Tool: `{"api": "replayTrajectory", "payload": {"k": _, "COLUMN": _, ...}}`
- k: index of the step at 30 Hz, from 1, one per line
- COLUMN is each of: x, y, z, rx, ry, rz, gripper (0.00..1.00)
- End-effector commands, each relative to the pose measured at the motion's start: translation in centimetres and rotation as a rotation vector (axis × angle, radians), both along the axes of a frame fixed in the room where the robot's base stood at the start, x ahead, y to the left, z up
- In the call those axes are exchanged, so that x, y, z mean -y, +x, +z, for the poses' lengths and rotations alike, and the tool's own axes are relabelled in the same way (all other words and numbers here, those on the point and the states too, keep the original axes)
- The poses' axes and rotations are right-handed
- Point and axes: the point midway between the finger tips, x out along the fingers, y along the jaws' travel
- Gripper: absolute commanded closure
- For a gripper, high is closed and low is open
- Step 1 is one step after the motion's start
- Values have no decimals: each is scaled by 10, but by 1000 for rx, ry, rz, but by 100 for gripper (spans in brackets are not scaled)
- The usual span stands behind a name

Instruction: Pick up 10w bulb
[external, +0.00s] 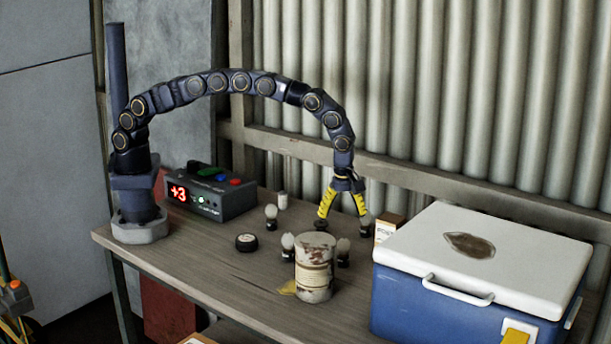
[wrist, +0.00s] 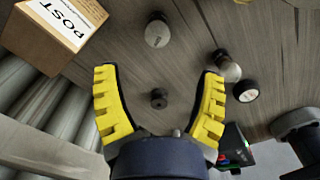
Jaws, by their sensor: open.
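Several small bulbs with pale globes and dark bases stand on the table; I cannot read which is the 10w bulb. In the external view one bulb (external: 271,212) is left of my gripper, one (external: 288,242) is left of the rusty can, and one (external: 343,247) is right of it. My gripper (external: 342,217) points down with yellow fingers spread, open and empty. The wrist view shows my gripper (wrist: 158,72) with a small dark round piece (wrist: 158,98) between its fingers, apart from both. A bulb (wrist: 157,31) is beyond the fingertips, and another (wrist: 226,66) is beside the right fingertip.
The rusty can (external: 314,270) stands in front of my gripper. A POST box (external: 388,229) and blue-white cooler (external: 450,300) are at right. A black round cap (external: 246,242) and a device with a red display (external: 212,193) are at left. The table's left front is clear.

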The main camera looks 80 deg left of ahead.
Motion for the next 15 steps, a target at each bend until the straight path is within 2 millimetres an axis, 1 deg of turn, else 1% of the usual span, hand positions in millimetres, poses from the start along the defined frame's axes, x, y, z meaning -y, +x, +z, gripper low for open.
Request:
{"api": "replayTrajectory", "payload": {"k": 1, "x": 2, "y": 1, "z": -5, "rx": 1, "ry": 3, "rz": 15, "gripper": 30}}
{"api": "replayTrajectory", "payload": {"k": 4, "x": 4, "y": 2, "z": -13, "rx": 3, "ry": 3, "rz": 28, "gripper": 30}}
{"api": "replayTrajectory", "payload": {"k": 15, "x": 7, "y": 3, "z": -50, "rx": 2, "ry": 3, "rz": 26, "gripper": 30}}
